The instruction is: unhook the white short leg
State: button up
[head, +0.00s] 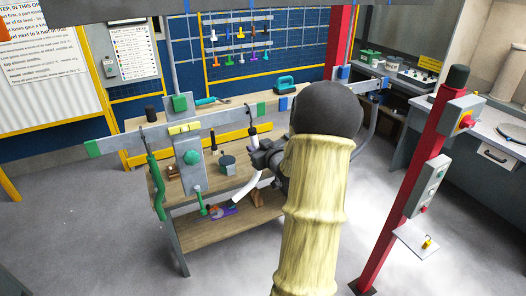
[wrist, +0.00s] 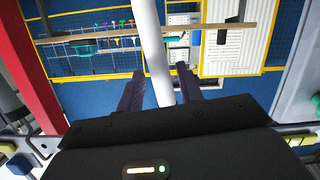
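The white short leg (head: 243,190) hangs below the grey rail (head: 222,118), its upper end near a dark hook and its lower part curving down to the left. My gripper (head: 264,158) is at its upper part, just below the rail. In the wrist view the white leg (wrist: 153,45) runs between the two fingers of my gripper (wrist: 160,82). The left finger is close beside it, and a narrow gap shows at the right finger, so the gripper looks open around it. My forearm hides what lies behind it.
A green leg (head: 156,185) hangs at the rail's left part. A wooden bench (head: 245,215) stands below with small parts on it. A red post (head: 410,190) with control boxes stands at the right. The floor at the left is clear.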

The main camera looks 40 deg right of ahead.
jog(key=shift+w+d+f, duration=0.1)
jog(key=shift+w, duration=0.25)
jog(key=shift+c, duration=0.7)
grip_shut()
jog(key=shift+s, duration=0.1)
jog(key=shift+r+p, duration=0.8)
jog(key=shift+r, duration=0.45)
jog(key=shift+s+a, duration=0.25)
jog(key=shift+s, duration=0.75)
jog(key=shift+s+f, duration=0.1)
jog(key=shift+s, duration=0.2)
jog(key=shift+s+a, duration=0.1)
jog(key=shift+s, duration=0.05)
